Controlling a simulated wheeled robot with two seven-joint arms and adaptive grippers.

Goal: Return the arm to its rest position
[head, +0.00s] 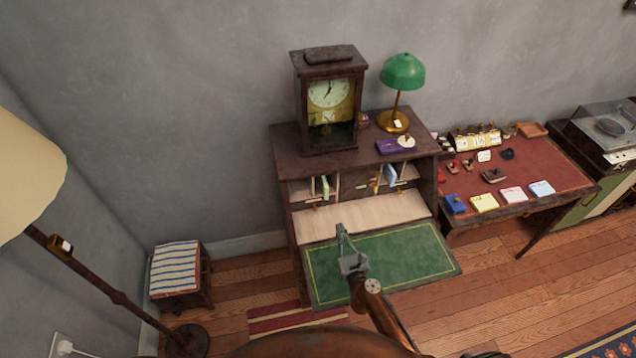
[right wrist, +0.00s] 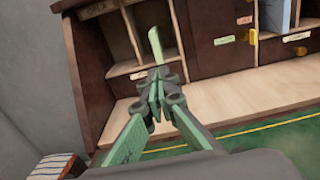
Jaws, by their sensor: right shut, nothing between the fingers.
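My right gripper (head: 340,232) is in front of the open writing desk (head: 284,150), over the inner edge of its green fold-down leaf (head: 400,262). In the right wrist view the gripper's fingers (right wrist: 157,85) are together, with nothing between them. They point toward the pigeonholes (right wrist: 125,45) and the pale wooden shelf (right wrist: 200,105) below them. I cannot tell from these views how high the fingers are above the leaf. The left gripper does not show in either view.
A clock (head: 330,95), a green lamp (head: 402,72) and a purple box (head: 392,146) stand on the desk top. A striped stool (head: 175,268) and a floor lamp (head: 110,292) are at the left. A red-topped table (head: 535,165) with small items stands at the right.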

